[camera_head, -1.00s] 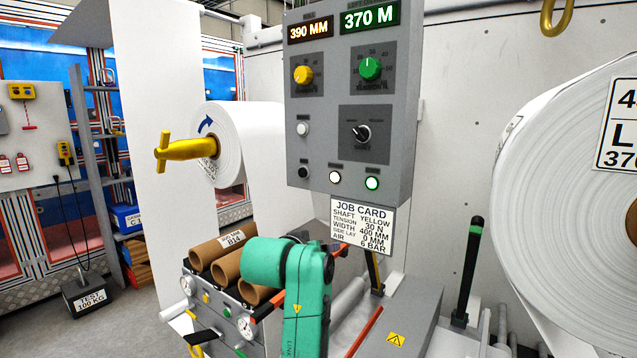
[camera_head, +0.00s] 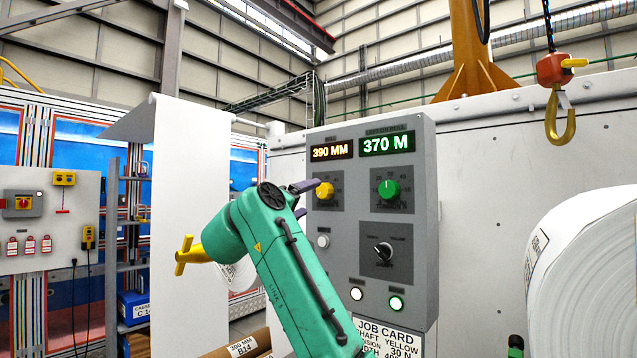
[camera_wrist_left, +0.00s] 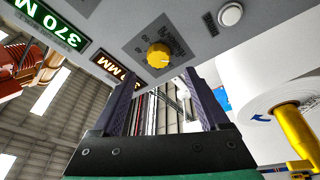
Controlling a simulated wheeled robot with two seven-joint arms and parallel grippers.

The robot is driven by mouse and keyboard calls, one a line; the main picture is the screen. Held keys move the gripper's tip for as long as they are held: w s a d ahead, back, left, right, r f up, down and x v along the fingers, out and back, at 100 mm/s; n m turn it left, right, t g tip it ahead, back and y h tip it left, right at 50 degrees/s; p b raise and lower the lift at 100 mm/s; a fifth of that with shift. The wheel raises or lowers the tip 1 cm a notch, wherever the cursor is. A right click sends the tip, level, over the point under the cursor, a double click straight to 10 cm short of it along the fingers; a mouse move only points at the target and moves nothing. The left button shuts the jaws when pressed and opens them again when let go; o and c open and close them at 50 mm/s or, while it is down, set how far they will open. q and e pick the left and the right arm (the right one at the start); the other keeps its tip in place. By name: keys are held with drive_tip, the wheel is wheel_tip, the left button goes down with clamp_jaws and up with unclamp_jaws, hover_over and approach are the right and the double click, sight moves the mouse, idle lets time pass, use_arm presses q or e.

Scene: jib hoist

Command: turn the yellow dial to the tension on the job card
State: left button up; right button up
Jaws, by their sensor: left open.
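The yellow dial (camera_head: 325,190) is on the upper left of the grey control panel (camera_head: 418,250), below a 390 MM display. It also shows in the left wrist view (camera_wrist_left: 158,55). My left gripper (camera_head: 307,198) is open beside the dial, its purple-grey fingers pointing at it. In the wrist view the dial is just beyond and between the fingertips (camera_wrist_left: 162,77), apparently not gripped. The dial's pointer setting is too small to read. The job card (camera_head: 388,340) under the panel is cut off by the lower edge; "YELLOW" and "30 N" are legible.
A green dial (camera_head: 388,190) sits right of the yellow one, with a black selector knob (camera_head: 383,251) and lit buttons below. A yellow-ended shaft (camera_head: 190,255) is left of my arm. A crane hook (camera_head: 560,115) hangs at upper right above a large white roll (camera_head: 585,260).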

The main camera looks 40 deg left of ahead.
sight(321, 192)
use_arm(q)
drive_tip(key=p+x, duration=0.1)
drive_tip(key=x, duration=0.2)
drive_tip(key=p+x, duration=0.1)
drive_tip(key=x, duration=0.1)
drive_tip(key=shift+w+r+p, duration=0.3)
drive_tip(key=shift+r, duration=0.1)
drive_tip(key=shift+w+a+f, duration=0.15)
drive_tip(key=shift+w+a, duration=0.05)
drive_tip(key=shift+w, duration=0.25)
clamp_jaws()
use_arm(e)
wheel_tip(321, 192, up, 4)
drive_tip(key=shift+f, duration=0.25)
drive_tip(key=shift+f, duration=0.1)
